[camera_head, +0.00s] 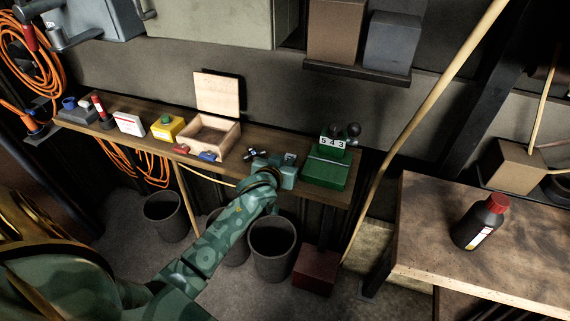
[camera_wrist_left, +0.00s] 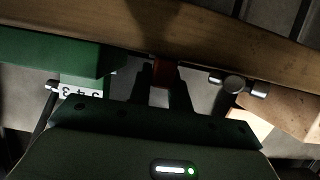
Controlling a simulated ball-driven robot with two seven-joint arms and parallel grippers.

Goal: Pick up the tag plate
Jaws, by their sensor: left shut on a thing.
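My left gripper (camera_head: 286,173) is over the narrow wooden shelf, between the open wooden box and the green device. In the left wrist view its two dark fingers (camera_wrist_left: 163,88) are close together with a small red piece (camera_wrist_left: 162,74) between their tips. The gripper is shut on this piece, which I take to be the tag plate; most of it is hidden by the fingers. In the head view the gripper hides the piece. My right gripper is not in view.
The green device (camera_head: 325,171) with a 543 number display stands right of the gripper. The open wooden box (camera_head: 224,137) stands left, with a small metal fitting (camera_head: 251,154) between. Dark bins (camera_head: 272,250) stand below. A workbench (camera_head: 420,230) with a dark bottle (camera_head: 480,222) is at right.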

